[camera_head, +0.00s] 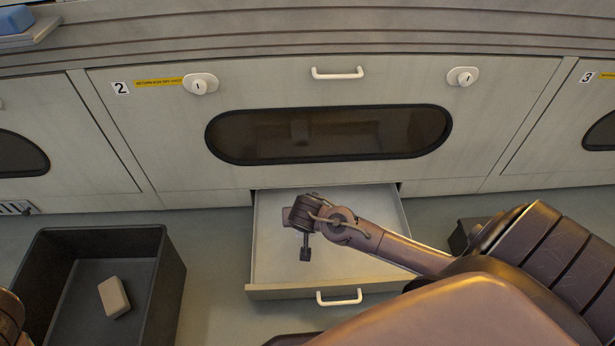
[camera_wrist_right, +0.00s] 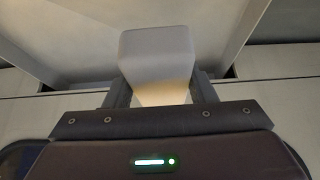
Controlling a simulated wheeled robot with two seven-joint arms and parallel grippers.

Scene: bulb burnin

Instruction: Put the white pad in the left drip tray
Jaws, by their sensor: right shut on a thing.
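My right gripper (camera_head: 305,243) hangs over the open drawer (camera_head: 265,292), a shallow light grey tray pulled out below the panel marked 2. In the right wrist view it is shut on a pale block (camera_wrist_right: 157,55), which looks like the white pad. The pad stands between the two dark fingers, its lower part lit. In the head view the held pad is hidden or cannot be made out. The drawer looks empty where its floor shows. I cannot tell whether this drawer is the left drip tray. My left gripper is not in view.
A dark open bin (camera_head: 172,285) stands on the floor at the left, with a beige block (camera_head: 114,297) in it. A panel with a dark window (camera_head: 325,135), two white latches and a white handle rises behind the drawer. A dark box (camera_head: 462,238) is partly hidden at right.

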